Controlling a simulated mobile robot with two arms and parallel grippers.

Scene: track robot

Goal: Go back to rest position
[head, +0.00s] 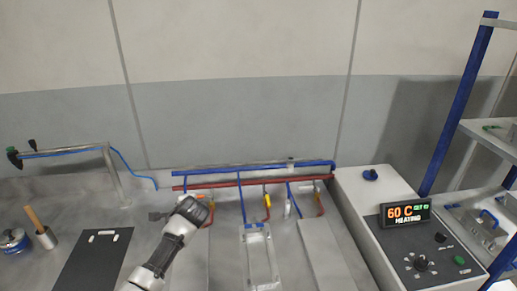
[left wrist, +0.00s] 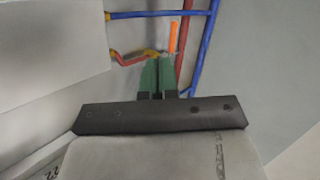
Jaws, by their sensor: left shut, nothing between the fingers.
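My left arm (head: 165,252) rises from the bottom of the head view, left of the middle, over the steel bench. Its dark end is in front of the left part of the pipe rack; the fingertips are hard to make out there. In the left wrist view my left gripper (left wrist: 157,60) shows two green fingers close together, shut, with nothing between them. Beyond the tips are an orange piece (left wrist: 172,38) and red and blue pipes (left wrist: 205,45). I cannot tell how near the tips are to them. My right gripper is in neither view.
Red and blue pipes (head: 250,181) with valves run along the back. A heating unit (head: 408,214) reading 60 C stands at right, beside a blue-posted shelf (head: 462,95). At left are a black mat (head: 88,262), a metal cup (head: 46,238), a tin (head: 14,243) and a tap (head: 65,151).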

